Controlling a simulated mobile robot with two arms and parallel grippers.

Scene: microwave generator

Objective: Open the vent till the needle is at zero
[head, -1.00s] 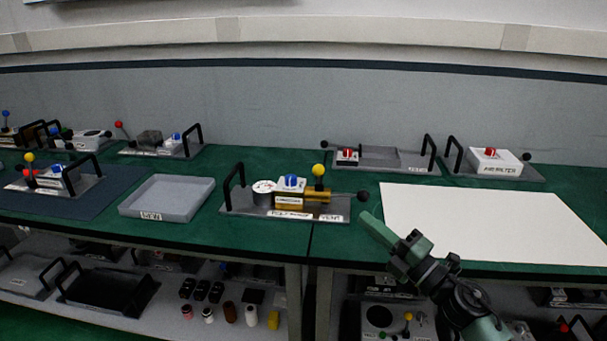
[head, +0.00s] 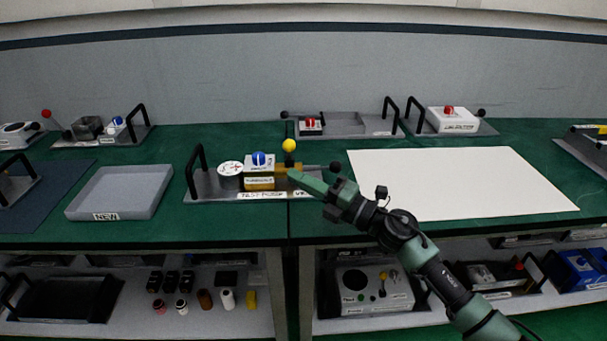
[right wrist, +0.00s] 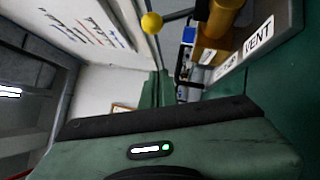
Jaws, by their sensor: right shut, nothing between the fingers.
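The test unit (head: 212,193) is a grey plate on the green bench with a black handle at its left. It carries a round white gauge (head: 230,169), a white block with a blue knob (head: 259,159), and a brass body (head: 260,183). A lever with a yellow ball (head: 289,146) stands up at its right; the ball also shows in the right wrist view (right wrist: 151,23), beside the VENT label (right wrist: 259,38). The gauge needle is too small to read. My right gripper (head: 296,177) is shut and empty, its tip just below the yellow ball. My left gripper is out of view.
A black ball-ended lever (head: 335,167) sticks out right of the unit, close to my right gripper. A grey tray marked NEW (head: 120,190) lies to the left, a white sheet (head: 460,182) to the right. Other handled units stand behind.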

